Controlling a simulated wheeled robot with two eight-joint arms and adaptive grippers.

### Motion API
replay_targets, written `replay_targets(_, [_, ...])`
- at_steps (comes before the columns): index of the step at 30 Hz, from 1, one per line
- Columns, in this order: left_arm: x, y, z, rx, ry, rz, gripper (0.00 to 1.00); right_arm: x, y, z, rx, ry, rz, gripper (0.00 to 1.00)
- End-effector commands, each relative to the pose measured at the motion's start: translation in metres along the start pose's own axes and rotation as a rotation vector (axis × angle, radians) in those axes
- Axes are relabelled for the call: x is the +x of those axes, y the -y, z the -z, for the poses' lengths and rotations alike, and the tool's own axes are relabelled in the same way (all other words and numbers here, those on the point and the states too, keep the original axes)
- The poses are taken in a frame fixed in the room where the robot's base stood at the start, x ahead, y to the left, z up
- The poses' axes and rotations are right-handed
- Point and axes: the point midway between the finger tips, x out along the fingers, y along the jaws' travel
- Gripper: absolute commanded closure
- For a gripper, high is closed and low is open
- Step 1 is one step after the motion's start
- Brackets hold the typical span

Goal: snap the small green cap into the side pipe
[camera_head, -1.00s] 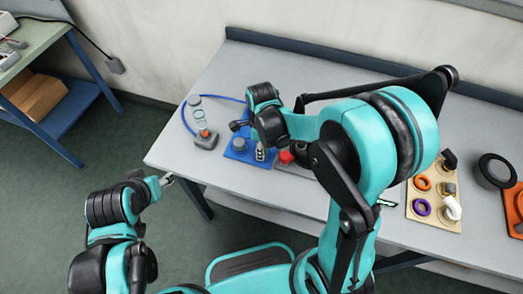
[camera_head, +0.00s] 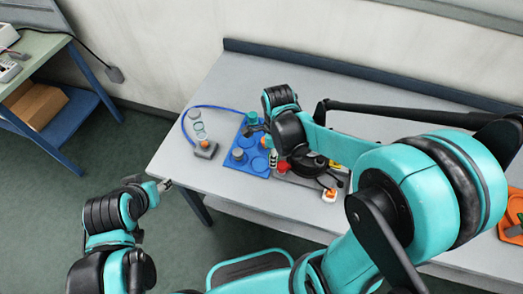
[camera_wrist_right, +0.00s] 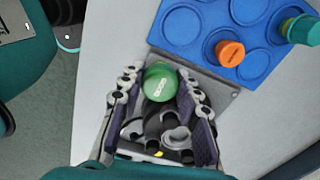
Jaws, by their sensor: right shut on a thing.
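My right gripper (camera_wrist_right: 160,78) is shut on the small green cap (camera_wrist_right: 160,84), a rounded piece with raised lettering, in the right wrist view. Grey and black pipe-like parts (camera_wrist_right: 178,138) show between and behind the fingers; I cannot tell which one is the side pipe.
The blue tray (camera_wrist_right: 195,38) has round recesses, with an orange cap (camera_wrist_right: 230,52) and a teal piece (camera_wrist_right: 298,30). In the head view a black part (camera_head: 310,165), a red part (camera_head: 283,166) and an orange-and-white part (camera_head: 329,196) lie right of it.

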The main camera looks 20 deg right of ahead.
Motion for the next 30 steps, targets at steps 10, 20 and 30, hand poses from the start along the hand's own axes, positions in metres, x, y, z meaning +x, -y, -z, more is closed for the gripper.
replay_targets(10, [-0.017,0.0,0.012,0.0,0.0,0.0,0.49,-0.035,-0.024,0.051,0.007,0.0,0.0,0.87])
replay_targets(20, [-0.043,0.0,0.031,0.0,0.0,0.0,0.49,-0.06,0.057,0.12,0.239,0.0,0.001,0.87])
replay_targets(30, [-0.063,0.0,0.045,0.0,0.0,0.0,0.49,-0.06,0.125,0.221,0.489,0.0,0.001,0.87])
